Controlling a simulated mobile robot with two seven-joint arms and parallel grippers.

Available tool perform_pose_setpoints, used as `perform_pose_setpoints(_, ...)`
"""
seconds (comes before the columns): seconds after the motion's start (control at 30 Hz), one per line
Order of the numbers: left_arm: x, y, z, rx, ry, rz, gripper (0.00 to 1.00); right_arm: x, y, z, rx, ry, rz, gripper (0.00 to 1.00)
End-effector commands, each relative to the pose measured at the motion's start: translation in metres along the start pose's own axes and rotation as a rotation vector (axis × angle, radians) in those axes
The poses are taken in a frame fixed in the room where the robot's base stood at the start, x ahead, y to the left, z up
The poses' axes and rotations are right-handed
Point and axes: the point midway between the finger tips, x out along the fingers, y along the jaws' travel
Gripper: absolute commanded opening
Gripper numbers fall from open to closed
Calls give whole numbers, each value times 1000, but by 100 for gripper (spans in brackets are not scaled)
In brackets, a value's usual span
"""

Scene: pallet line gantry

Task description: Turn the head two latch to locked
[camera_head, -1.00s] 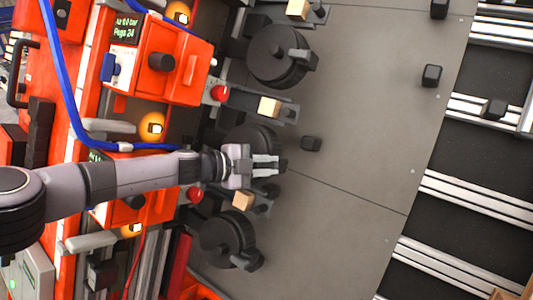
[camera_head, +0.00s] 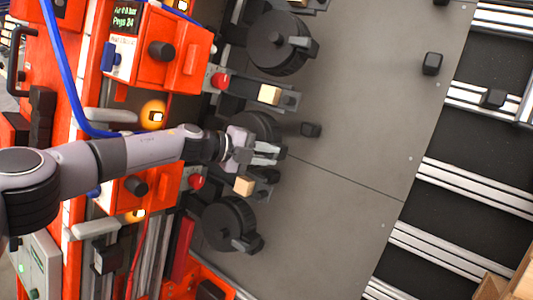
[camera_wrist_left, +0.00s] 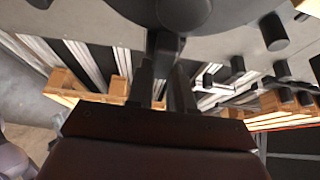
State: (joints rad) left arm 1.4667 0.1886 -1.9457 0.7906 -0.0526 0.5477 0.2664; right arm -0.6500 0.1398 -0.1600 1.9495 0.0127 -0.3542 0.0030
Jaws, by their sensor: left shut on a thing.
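The middle latch, a dark round knob (camera_head: 256,124), sits between two similar knobs and is partly hidden behind my left gripper. My left gripper (camera_head: 267,155) is at its lower right side. In the left wrist view the round knob (camera_wrist_left: 182,12) is at the top, with a dark lever (camera_wrist_left: 164,48) reaching down from it. My left gripper's fingers (camera_wrist_left: 163,85) stand on either side of the lever's lower end, shut on it. I cannot read any locked mark on the latch. My right gripper is in neither view.
A similar knob with a lever (camera_head: 278,42) is above, another (camera_head: 228,222) below. Wooden-coloured blocks (camera_head: 269,94) on brackets and red buttons (camera_head: 220,80) are close by. Orange machine boxes (camera_head: 155,50) stand left. The grey plate (camera_head: 350,130) to the right is mostly clear, with a few black pegs.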

Motion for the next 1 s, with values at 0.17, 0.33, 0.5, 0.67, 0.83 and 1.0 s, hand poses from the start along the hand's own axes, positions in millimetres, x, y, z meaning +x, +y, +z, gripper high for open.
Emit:
perform_pose_setpoints(0.17,0,0,0,6,-1,2,28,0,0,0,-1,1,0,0)
perform_pose_setpoints(0.33,0,0,0,4,-1,1,47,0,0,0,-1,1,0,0)
perform_pose_setpoints(0.5,0,0,0,3,0,1,47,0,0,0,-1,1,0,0)
perform_pose_setpoints(0.67,-6,0,0,3,0,1,47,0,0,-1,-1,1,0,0)
perform_pose_setpoints(0.83,-23,-1,1,3,-1,0,47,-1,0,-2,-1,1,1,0)
perform_pose_setpoints(1.0,-45,0,1,2,-2,0,47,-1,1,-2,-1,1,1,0)
